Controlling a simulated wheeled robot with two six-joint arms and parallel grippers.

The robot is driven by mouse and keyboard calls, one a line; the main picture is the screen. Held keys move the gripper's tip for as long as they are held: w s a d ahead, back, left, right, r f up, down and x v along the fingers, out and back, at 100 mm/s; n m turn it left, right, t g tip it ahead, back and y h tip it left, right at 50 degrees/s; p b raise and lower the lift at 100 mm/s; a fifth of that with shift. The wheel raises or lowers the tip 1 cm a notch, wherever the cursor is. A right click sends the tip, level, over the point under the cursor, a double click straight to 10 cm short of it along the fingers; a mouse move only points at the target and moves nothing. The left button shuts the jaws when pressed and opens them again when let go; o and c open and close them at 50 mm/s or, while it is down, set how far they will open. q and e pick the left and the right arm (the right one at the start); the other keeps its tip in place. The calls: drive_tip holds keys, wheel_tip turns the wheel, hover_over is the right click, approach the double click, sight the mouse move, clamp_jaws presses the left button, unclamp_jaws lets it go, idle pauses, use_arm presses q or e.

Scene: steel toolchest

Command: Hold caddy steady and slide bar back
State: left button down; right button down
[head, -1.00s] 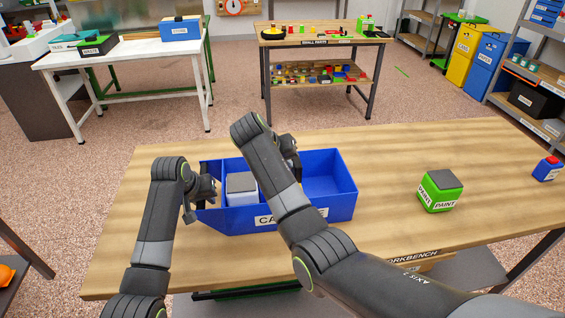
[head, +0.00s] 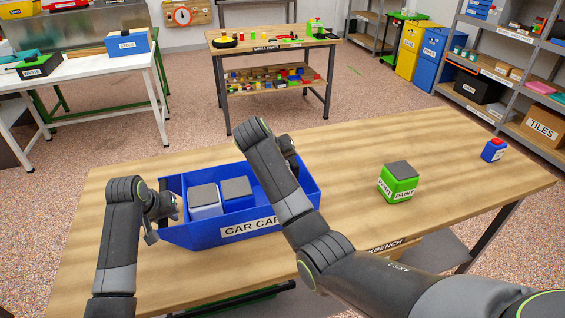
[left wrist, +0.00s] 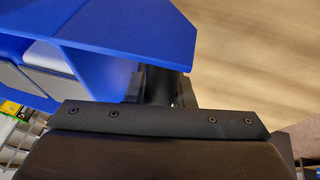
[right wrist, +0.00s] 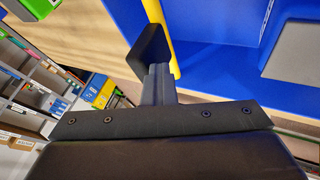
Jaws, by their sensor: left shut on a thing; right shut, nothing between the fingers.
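The blue caddy (head: 245,228) sits on the wooden workbench, its label partly hidden by my right arm. A white block with a grey top (head: 206,207) and a blue block with a grey top (head: 238,203) stand inside it. My left gripper (head: 172,207) is shut on the caddy's left end; the blue wall (left wrist: 150,32) is at its fingers in the left wrist view. My right gripper (head: 291,155) is shut and empty near the caddy's back right. In the right wrist view, a yellow strip (right wrist: 169,45) is beside its dark fingers. I cannot tell whether they touch, or whether it is the bar.
A green paint box (head: 398,184) stands on the workbench (head: 445,150) to the right of the caddy. A small blue and red container (head: 494,150) is near the far right edge. The bench between caddy and paint box is clear.

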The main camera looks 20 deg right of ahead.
use_arm(q)
drive_tip(key=shift+s+a+f, duration=0.1)
drive_tip(key=shift+f, duration=0.25)
use_arm(e)
drive_tip(key=s+a+r, duration=0.4)
drive_tip(key=a+r, duration=0.4)
drive_tip(key=shift+a, duration=0.3)
